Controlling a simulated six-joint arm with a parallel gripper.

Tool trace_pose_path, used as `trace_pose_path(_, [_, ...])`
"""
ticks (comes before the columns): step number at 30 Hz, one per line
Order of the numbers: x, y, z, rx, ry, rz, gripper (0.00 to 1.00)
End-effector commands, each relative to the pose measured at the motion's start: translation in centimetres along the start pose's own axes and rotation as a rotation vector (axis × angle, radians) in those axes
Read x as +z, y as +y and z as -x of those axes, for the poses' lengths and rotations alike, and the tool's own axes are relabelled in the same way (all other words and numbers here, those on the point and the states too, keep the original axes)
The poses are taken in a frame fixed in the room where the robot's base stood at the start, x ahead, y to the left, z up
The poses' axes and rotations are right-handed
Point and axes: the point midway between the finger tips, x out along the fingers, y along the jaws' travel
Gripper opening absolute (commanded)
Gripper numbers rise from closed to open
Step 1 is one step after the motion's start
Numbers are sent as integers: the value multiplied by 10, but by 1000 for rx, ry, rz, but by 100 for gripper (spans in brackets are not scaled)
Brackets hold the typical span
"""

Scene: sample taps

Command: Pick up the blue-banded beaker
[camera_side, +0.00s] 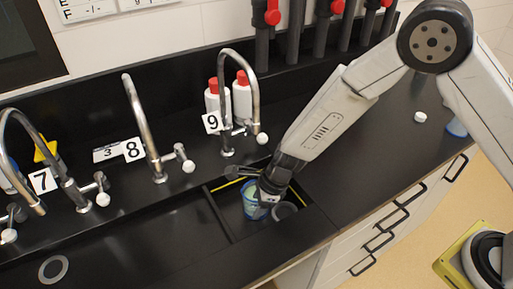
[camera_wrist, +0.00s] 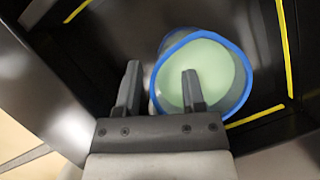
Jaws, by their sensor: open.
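The blue-banded beaker (camera_wrist: 242,82) stands in the sink basin, with a blue rim and pale green contents in the wrist view. It also shows in the side view (camera_side: 250,205), partly hidden behind my gripper. My gripper (camera_wrist: 162,88) is open. In the wrist view its right finger lies over the beaker's opening and its left finger lies outside the rim, on the left. I cannot tell how deep the finger reaches into the beaker. In the side view my gripper (camera_side: 268,195) points down into the basin.
The small black basin (camera_side: 222,212) has close walls and yellow strips. A grey round ring or drain (camera_side: 286,210) lies right of the beaker. Tap 9 (camera_side: 226,100) and red-capped white bottles (camera_side: 241,97) stand behind. The counter to the right (camera_side: 360,150) is mostly clear.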

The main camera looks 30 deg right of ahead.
Motion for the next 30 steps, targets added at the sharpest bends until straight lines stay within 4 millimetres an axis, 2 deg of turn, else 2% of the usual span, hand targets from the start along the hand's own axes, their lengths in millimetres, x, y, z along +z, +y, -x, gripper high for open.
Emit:
trace_pose_path(3, [0,0,0,0,0,0,51])
trace_pose_path(5, [0,0,0,0,0,0,35])
trace_pose_path(6, [0,0,0,0,0,0,22])
trace_pose_path(8, [0,0,0,0,0,0,3])
trace_pose_path(9, [0,0,0,0,0,0,0])
trace_pose_path(30, [0,0,0,1,0,0,0])
